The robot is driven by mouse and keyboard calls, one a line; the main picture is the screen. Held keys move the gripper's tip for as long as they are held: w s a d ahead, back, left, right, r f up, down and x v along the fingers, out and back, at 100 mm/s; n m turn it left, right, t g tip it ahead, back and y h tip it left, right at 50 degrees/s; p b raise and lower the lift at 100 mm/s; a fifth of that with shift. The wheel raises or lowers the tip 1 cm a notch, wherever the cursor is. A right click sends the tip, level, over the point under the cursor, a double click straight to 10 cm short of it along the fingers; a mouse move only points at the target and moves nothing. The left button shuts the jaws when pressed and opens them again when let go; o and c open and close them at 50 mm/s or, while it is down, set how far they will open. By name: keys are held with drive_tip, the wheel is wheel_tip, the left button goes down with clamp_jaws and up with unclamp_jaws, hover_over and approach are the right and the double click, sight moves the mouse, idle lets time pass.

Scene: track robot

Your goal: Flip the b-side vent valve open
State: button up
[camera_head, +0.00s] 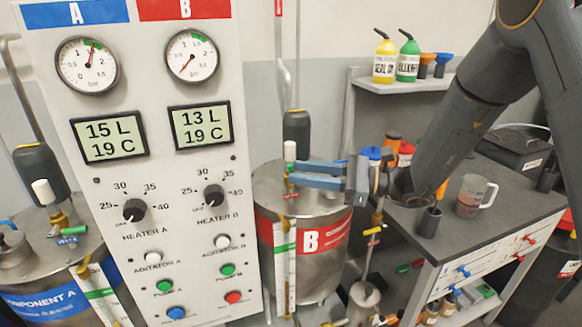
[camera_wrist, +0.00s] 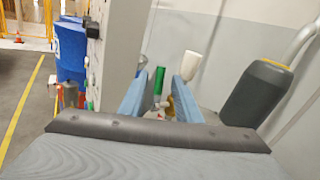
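On top of the B tank (camera_head: 262,195), a slim upright fitting with a white top (camera_head: 290,151) stands beside my fingertips. It has a green part (camera_head: 290,168) just under the white and a small red tag (camera_head: 290,195) lower down. This looks like the B-side vent valve. My gripper (camera_head: 298,174) has its blue fingers apart and reaches left to this fitting. In the wrist view, the green handle (camera_wrist: 159,82) shows in the gap between the fingers, and the white piece (camera_wrist: 190,66) stands beyond the right finger. Whether a finger touches the green handle, I cannot tell.
The control panel (camera_head: 140,215) with gauges and knobs stands close on the left. A dark-capped post (camera_head: 297,132) rises behind the fitting. The bench (camera_head: 480,215) at right holds a clear jug (camera_head: 474,195) and other items. A sight tube (camera_head: 284,260) stands in front of the tank.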

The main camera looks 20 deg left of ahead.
drive_tip(key=shift+s+a+p, duration=0.2)
drive_tip(key=shift+a+p, duration=0.3)
drive_tip(key=shift+a, duration=1.1)
clamp_jaws()
drive_tip(key=shift+w+d+f+m+y+b, duration=0.25)
drive_tip(key=shift+y+b, duration=0.25)
drive_tip(key=shift+b, duration=0.25)
drive_tip(key=shift+w+d+r+m+y+b, duration=0.1)
drive_tip(key=shift+d+r+m+y+b, duration=0.1)
drive_tip(key=shift+m+y+b, duration=0.35)
drive_tip(key=shift+r+y, duration=0.1)
drive_tip(key=shift+y, duration=0.15)
